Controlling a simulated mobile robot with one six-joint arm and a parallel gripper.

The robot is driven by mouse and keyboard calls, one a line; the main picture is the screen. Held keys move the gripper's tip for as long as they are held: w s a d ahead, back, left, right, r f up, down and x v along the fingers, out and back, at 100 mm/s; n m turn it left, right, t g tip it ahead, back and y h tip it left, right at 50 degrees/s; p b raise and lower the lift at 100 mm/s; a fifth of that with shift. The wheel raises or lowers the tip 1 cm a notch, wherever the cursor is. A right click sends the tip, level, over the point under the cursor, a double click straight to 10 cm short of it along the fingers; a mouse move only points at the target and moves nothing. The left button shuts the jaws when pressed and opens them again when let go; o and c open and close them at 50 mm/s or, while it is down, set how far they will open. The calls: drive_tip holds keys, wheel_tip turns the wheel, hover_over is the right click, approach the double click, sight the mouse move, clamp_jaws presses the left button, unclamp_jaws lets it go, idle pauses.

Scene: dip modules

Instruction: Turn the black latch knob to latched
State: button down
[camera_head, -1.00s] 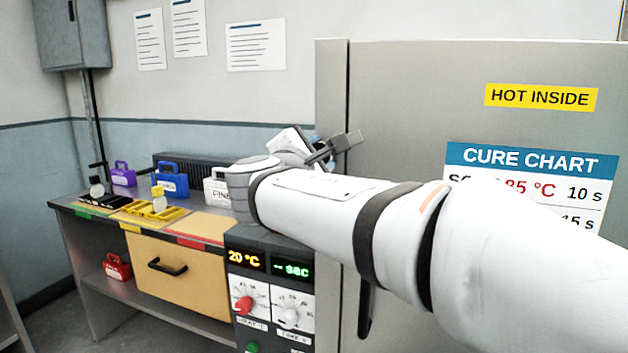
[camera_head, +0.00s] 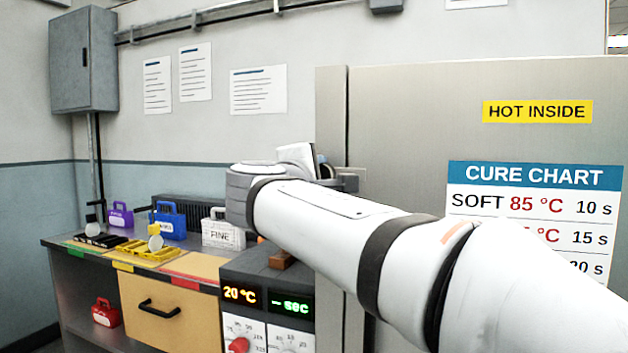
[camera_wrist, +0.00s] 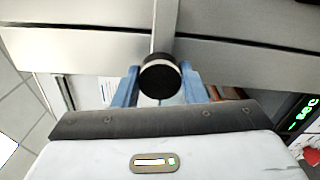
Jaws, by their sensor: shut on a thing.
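The black latch knob (camera_wrist: 160,77) is a round black cap with a pale rim, in the upper middle of the wrist view, in front of the grey metal door (camera_wrist: 80,53). My gripper (camera_wrist: 162,82) has one blue finger on each side of the knob and is shut on it. In the head view my gripper (camera_head: 345,182) is at the left edge of the large grey cabinet (camera_head: 420,95), mostly behind my white arm. The knob is hidden there, and I cannot tell which way it is turned.
A control box (camera_head: 268,268) with lit displays and dials stands left of my arm. A bench (camera_head: 75,245) carries purple, blue and white cases (camera_head: 222,234) and coloured trays. A red case (camera_head: 105,312) sits on the lower shelf. The CURE CHART (camera_head: 530,215) is on the cabinet.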

drive_tip(key=shift+r, duration=0.15)
drive_tip(key=c, duration=0.9)
unclamp_jaws()
drive_tip(key=shift+a, duration=0.1)
drive_tip(key=v, duration=0.7)
drive_tip(key=shift+s+a, duration=0.15)
drive_tip(key=shift+s, duration=0.2)
